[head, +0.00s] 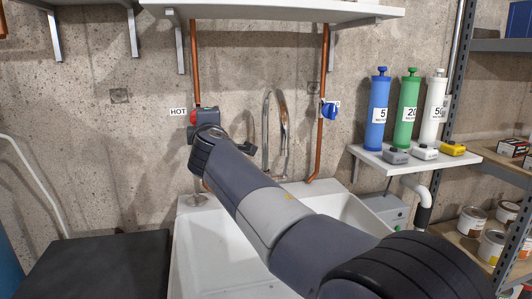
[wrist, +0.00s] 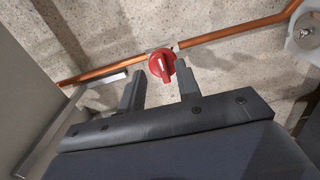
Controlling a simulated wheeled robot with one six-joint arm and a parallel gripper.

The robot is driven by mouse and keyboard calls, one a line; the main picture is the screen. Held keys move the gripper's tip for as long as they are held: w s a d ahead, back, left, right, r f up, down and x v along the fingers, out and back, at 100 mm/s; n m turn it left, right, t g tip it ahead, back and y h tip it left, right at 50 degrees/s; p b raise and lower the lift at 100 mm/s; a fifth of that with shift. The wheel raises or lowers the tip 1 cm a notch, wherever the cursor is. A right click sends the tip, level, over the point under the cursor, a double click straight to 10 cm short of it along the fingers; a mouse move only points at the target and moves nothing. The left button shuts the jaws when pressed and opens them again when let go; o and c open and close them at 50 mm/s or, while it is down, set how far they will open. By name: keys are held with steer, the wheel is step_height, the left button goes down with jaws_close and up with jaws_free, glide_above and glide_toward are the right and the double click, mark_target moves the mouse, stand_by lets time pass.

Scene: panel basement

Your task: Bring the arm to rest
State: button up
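My arm reaches across the white sink to the wall. My gripper (head: 209,139) is at the left copper pipe, by the valve marked HOT, and the arm hides part of it in the head view. A sliver of the red knob (head: 193,117) shows in the head view. I cannot tell whether a finger touches it.
A blue valve (head: 331,110) is on the right copper pipe. A tap (head: 283,130) stands behind the sink (head: 195,235). A shelf (head: 270,10) hangs above. Blue, green and white cylinders stand on a small shelf (head: 370,156) at right. A dark top (head: 95,268) lies left.

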steer(key=p+x, duration=0.1)
steer(key=x, duration=0.3)
steer(key=shift+w, duration=0.15)
